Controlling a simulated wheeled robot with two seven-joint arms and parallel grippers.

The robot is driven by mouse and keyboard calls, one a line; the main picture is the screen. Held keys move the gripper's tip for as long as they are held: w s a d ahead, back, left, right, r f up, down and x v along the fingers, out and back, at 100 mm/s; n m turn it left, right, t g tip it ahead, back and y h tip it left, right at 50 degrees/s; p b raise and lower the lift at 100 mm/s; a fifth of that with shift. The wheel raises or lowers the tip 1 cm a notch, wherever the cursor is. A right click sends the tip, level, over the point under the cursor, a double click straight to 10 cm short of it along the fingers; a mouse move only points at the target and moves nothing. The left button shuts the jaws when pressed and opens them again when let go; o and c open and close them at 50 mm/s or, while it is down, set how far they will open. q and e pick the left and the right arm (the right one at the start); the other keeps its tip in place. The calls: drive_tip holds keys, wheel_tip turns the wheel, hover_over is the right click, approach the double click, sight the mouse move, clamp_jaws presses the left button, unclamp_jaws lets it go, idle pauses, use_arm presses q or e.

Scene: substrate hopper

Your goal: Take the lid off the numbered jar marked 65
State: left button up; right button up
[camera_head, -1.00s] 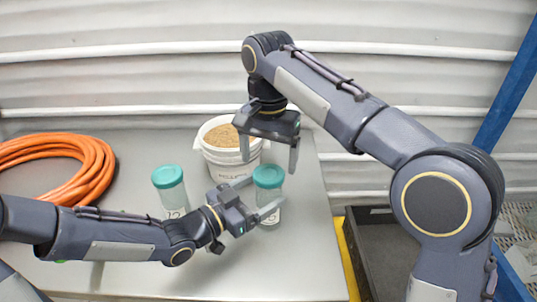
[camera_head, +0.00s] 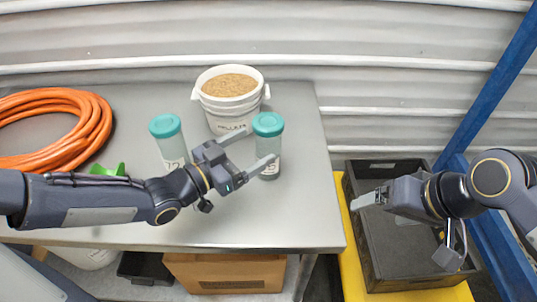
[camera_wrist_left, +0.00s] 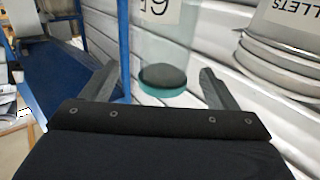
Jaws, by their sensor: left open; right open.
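Two clear jars with teal lids stand on the grey table. The right jar (camera_head: 268,150) has its lid (camera_head: 267,124) on; its label is partly hidden in the head view. In the left wrist view a jar (camera_wrist_left: 163,45) shows between my fingers, its label starting with a 6 and the rest unclear. The left jar (camera_head: 170,145) is lidded, its label looking like 12. My left gripper (camera_head: 250,150) is open at the right jar's left side, below the lid; contact is unclear. My right gripper (camera_head: 370,198) is open and empty over a dark crate, away from the jars.
A white bucket (camera_head: 232,106) of brown pellets stands behind the jars. An orange hose coil (camera_head: 85,140) lies at the left, near a green object (camera_head: 107,170). The dark crate (camera_head: 350,178) and a blue post (camera_head: 480,100) are at the right. The table's front right is clear.

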use_arm(q)
drive_tip(key=shift+d, duration=0.1)
drive_tip(key=shift+w+d, duration=0.25)
drive_tip(key=shift+d, duration=0.05)
drive_tip(key=x, duration=0.7)
drive_tip(key=shift+w+a+f, duration=0.1)
drive_tip(key=shift+w+a, duration=0.2)
drive_tip(key=c, duration=1.5)
use_arm(e)
drive_tip(key=s+f+t, duration=0.1)
drive_tip(key=s+f, duration=0.4)
drive_tip(key=shift+f, duration=0.15)
drive_tip(key=shift+a, duration=0.1)
